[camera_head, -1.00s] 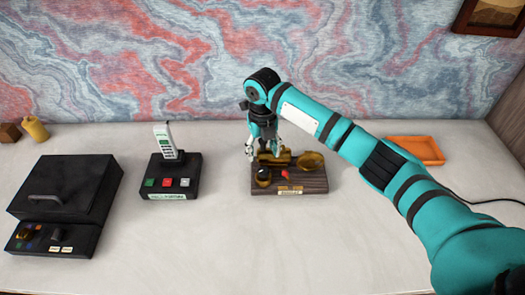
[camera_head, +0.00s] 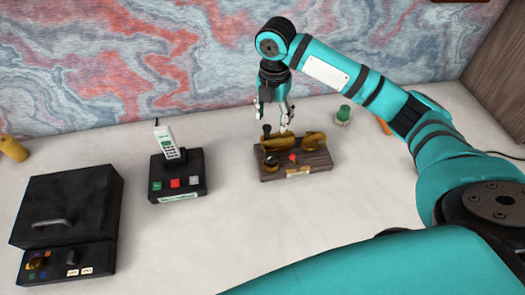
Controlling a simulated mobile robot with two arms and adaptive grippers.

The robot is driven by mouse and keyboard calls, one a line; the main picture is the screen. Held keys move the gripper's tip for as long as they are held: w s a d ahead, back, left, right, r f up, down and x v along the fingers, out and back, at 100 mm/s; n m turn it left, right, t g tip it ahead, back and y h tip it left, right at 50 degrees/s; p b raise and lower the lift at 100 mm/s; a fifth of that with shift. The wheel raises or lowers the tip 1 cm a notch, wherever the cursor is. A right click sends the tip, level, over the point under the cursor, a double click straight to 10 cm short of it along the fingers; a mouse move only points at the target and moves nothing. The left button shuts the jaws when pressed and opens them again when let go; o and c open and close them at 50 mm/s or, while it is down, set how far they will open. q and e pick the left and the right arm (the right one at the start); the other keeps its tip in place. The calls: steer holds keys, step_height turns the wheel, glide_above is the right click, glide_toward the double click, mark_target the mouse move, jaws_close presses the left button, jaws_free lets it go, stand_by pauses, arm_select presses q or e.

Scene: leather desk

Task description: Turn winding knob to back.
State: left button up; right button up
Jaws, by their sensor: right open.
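A brass device on a dark wooden base (camera_head: 320,162) stands in the middle of the desk. It carries a horizontal brass cylinder (camera_head: 313,141), a round dark-and-brass knob (camera_head: 271,162) at the front left, a small red pointer (camera_head: 293,157) and a brass plate (camera_head: 298,172). I cannot tell for sure which part is the winding knob. My right gripper (camera_head: 273,120) is open, pointing down just above and behind the cylinder. Whether a fingertip touches the device is unclear. My left gripper is not in view.
A white phone (camera_head: 167,142) stands on a black base with buttons (camera_head: 192,168) to the left. A black box with a handle (camera_head: 75,205) is at far left. A green-topped object (camera_head: 343,113) stands behind right. The desk in front of the device is clear.

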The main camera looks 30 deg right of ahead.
glide_above(272, 156)
step_height(272, 156, down, 5)
step_height(272, 156, down, 11)
steer(key=shift+a+r+p, duration=0.1)
steer(key=shift+r+p, duration=0.05)
steer(key=shift+p, duration=1.05)
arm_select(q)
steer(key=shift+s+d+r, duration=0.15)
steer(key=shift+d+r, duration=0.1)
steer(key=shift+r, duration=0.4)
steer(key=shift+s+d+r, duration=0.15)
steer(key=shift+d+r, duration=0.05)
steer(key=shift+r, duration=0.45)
arm_select(e)
steer(key=shift+f, duration=0.65)
steer(key=c, duration=1.1)
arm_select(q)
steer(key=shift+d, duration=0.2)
arm_select(e)
steer(key=shift+c, duration=0.2)
